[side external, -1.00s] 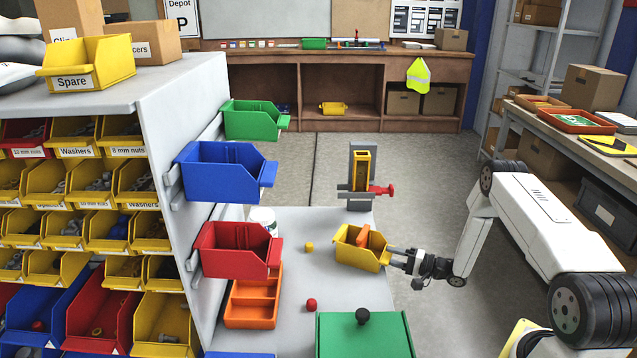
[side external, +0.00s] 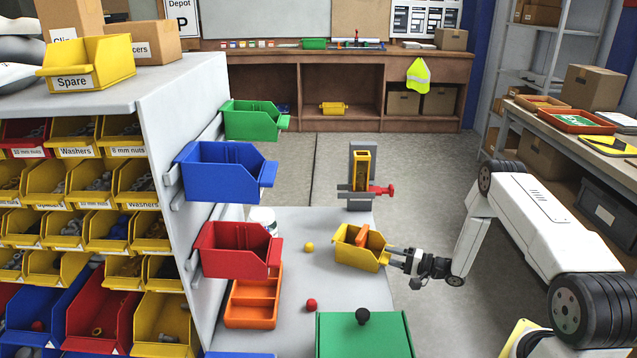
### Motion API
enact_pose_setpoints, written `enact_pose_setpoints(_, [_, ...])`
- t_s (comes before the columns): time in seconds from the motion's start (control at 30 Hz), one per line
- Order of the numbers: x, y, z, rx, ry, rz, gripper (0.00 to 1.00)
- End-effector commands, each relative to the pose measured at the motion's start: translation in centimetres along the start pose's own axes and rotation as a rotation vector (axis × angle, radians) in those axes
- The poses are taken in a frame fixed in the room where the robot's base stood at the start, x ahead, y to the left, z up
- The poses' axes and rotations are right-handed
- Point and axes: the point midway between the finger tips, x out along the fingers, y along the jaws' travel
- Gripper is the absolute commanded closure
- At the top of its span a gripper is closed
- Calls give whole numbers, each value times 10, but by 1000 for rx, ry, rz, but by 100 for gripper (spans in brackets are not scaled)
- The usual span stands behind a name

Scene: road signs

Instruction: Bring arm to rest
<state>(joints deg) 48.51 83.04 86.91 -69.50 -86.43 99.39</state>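My gripper (side external: 396,257) is at the right edge of the grey worktop, level with it in the picture. Its dark fingers point left at the right side of a yellow bin (side external: 352,255). The fingertips meet or overlap the bin's edge in this view; I cannot tell whether they touch or grip it. The bin sits on the worktop with an orange piece (side external: 362,236) in it. My white arm reaches in from the right.
Bins hang from the left rack.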

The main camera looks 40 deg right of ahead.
Motion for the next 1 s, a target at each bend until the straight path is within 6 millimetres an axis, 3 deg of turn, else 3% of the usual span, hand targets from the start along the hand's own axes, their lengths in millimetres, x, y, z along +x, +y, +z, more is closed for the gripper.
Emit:
enact_pose_setpoints(0.03, [0, 0, 0, 0, 0, 0, 72])
enact_pose_setpoints(0.1, [0, 0, 0, 0, 0, 0, 94])
enact_pose_setpoints(0.13, [0, 0, 0, 0, 0, 0, 100])
enact_pose_setpoints(1.0, [0, 0, 0, 0, 0, 0, 100])
